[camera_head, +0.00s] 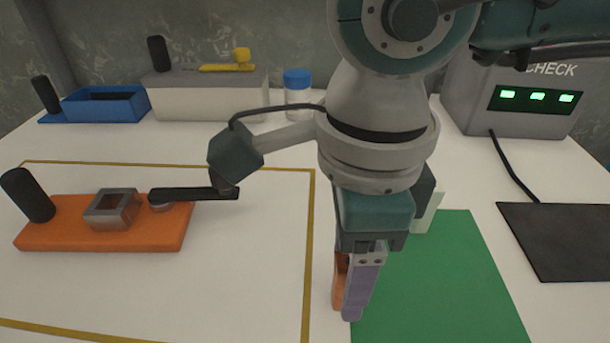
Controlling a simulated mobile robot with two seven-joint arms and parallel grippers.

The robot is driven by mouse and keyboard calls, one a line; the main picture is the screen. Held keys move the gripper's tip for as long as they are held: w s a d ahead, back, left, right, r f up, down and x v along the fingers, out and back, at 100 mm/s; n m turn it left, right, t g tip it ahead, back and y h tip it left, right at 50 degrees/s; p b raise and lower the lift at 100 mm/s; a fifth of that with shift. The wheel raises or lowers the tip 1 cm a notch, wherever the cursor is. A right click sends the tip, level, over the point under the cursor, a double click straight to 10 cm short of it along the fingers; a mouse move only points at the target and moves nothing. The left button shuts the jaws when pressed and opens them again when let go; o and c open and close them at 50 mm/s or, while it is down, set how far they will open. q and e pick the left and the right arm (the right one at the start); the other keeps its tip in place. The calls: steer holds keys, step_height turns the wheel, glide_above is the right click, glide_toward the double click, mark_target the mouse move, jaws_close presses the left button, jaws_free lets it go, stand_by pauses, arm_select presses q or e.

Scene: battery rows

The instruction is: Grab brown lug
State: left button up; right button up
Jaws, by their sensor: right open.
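My right gripper (352,300) points down just left of the green mat's near-left edge. Its jaws are open, seen nearly edge-on. A purple-grey finger shows in front, and an orange-brown piece (340,285) shows just left of it. I cannot tell whether this piece is the other finger or the brown lug. No other brown lug can be made out, and the area behind the gripper is hidden. My left gripper is not in view.
An orange base (150,238) with a metal frame (112,208) and black post (28,195) sits left. The green mat (440,285) and black plate (565,240) lie right. A blue tray (110,115), pale box (200,103), blue-lidded jar (297,100) and CHECK unit (550,122) stand behind.

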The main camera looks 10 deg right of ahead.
steer(key=shift+c, duration=0.3)
jaws_close()
steer(key=shift+r, duration=0.1)
